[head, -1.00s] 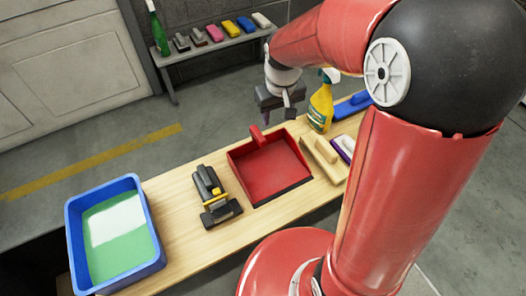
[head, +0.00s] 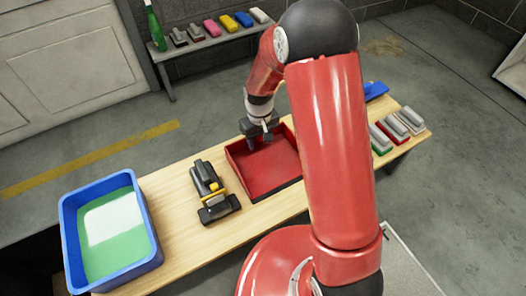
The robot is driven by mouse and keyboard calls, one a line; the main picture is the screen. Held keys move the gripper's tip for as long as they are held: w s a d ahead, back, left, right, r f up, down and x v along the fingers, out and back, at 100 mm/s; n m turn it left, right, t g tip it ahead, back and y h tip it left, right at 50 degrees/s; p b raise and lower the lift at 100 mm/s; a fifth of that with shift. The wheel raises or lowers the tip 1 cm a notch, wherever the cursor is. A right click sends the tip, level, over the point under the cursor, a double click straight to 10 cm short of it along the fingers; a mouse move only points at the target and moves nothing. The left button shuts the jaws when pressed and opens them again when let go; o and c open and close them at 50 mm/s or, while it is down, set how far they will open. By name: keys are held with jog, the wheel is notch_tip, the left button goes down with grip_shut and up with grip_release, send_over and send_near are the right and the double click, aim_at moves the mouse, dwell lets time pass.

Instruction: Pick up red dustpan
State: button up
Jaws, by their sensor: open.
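The red dustpan (head: 272,174) lies flat on the wooden bench (head: 180,235) near its middle in the head view. It is a shallow square tray with its dark front edge toward me. My gripper (head: 260,141) points down at the far left side of the dustpan, where its handle is. The gripper hides the handle. The jaws are open, and I cannot tell whether the handle lies between the fingers.
A black and yellow tool (head: 214,192) lies just left of the dustpan. A blue tub (head: 155,262) with green and white contents stands at the left end. Several grey-topped blocks (head: 397,125) sit at the right. My arm hides part of the bench.

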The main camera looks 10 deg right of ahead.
jog(key=shift+f, duration=0.35)
jog(key=shift+r, duration=0.1)
grip_shut()
